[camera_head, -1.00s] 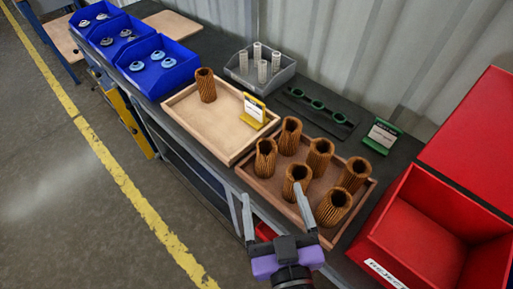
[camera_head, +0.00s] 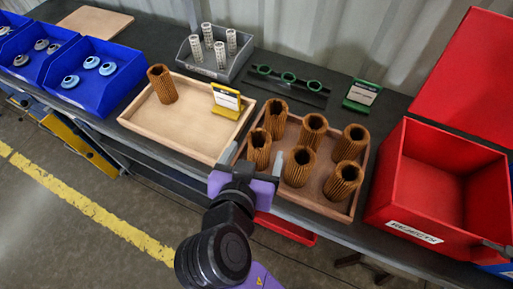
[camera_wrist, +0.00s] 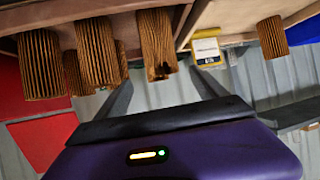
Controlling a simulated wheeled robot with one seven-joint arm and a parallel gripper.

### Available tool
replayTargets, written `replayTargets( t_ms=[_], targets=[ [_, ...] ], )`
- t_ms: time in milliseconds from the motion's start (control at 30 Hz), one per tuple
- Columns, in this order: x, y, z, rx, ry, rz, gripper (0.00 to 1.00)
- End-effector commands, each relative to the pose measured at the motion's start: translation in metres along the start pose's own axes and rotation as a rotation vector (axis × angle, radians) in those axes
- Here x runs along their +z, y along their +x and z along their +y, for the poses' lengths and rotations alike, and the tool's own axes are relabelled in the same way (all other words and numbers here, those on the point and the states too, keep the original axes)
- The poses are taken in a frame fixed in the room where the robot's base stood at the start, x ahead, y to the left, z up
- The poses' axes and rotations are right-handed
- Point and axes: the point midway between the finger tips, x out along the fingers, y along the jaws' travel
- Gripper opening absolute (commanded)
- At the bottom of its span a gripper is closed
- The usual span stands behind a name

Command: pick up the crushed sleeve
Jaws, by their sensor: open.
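Several brown pleated sleeves stand upright in a wooden tray (camera_head: 331,210). The front-left sleeve (camera_head: 259,150) has an uneven rim. In the wrist view, which is upside down, a sleeve (camera_wrist: 153,40) with a ragged, pinched-looking end hangs between my finger lines. It seems to be this front-left one, and probably the crushed sleeve, though I cannot be certain. Another sleeve (camera_head: 162,84) stands alone in the lighter tray. My gripper (camera_head: 252,162) is open and empty, just in front of the front-left sleeve, apart from it; its fingers also show in the wrist view (camera_wrist: 163,88).
A yellow sign (camera_head: 227,101) stands in the lighter tray (camera_head: 190,115). A red reject bin (camera_head: 425,205) is at right. Behind are a grey bin (camera_head: 208,68), a green-ringed rack (camera_head: 288,79) and a green sign (camera_head: 361,95). Blue bins (camera_head: 95,85) stand left.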

Motion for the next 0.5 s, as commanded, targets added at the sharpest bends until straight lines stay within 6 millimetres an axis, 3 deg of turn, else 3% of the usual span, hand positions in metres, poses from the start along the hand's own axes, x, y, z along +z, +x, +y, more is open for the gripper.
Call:
replayTargets(
  t_ms=[500],
  targets=[
    [-0.004, 0.06, -0.006, -0.002, -0.002, 0.0, 0.81]
  ],
)
